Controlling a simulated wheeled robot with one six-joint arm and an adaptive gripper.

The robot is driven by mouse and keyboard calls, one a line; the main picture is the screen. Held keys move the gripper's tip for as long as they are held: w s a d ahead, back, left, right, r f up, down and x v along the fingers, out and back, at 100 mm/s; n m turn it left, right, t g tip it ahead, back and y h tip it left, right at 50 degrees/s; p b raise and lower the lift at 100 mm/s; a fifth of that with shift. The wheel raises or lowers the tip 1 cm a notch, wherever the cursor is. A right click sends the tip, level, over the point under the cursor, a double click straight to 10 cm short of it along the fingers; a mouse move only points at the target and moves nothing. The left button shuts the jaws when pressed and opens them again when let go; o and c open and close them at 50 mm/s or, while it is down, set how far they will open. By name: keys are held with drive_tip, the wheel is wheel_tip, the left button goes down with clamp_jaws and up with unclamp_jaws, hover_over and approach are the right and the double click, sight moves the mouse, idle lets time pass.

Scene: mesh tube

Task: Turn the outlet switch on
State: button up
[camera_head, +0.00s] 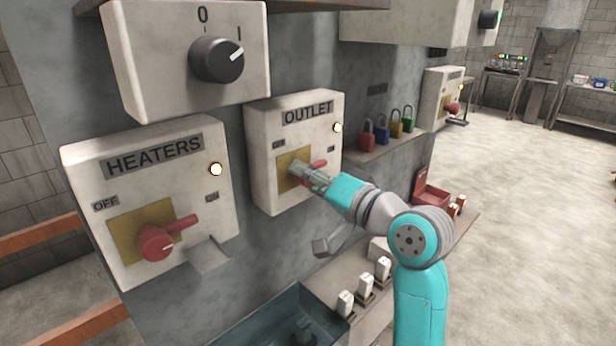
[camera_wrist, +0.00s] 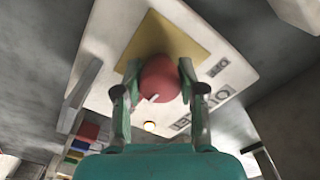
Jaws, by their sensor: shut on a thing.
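The outlet box (camera_head: 262,130) is a white panel labelled OUTLET on the grey wall, with a yellow plate (camera_head: 283,176) and OFF and ON labels. Its red switch (camera_head: 320,164) is partly hidden by my gripper (camera_head: 305,175); the visible red part lies on the right, toward the ON label. In the wrist view the red switch (camera_wrist: 160,80) sits between the two fingers of my gripper (camera_wrist: 158,90), which is shut on it. A small round lamp (camera_head: 338,127) on the box looks bright; it also shows in the wrist view (camera_wrist: 150,126).
The heaters box (camera_head: 90,175) with its red switch (camera_head: 160,240) is at the left, a box with a black dial (camera_head: 216,60) above. Several coloured padlocks (camera_head: 382,132) hang right of the outlet box. A shelf with small white items (camera_head: 366,287) and a dark bin (camera_head: 275,325) lie below.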

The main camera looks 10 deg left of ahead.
drive_tip(key=o, duration=1.2)
drive_tip(key=shift+c, duration=0.2)
drive_tip(key=v, duration=1.2)
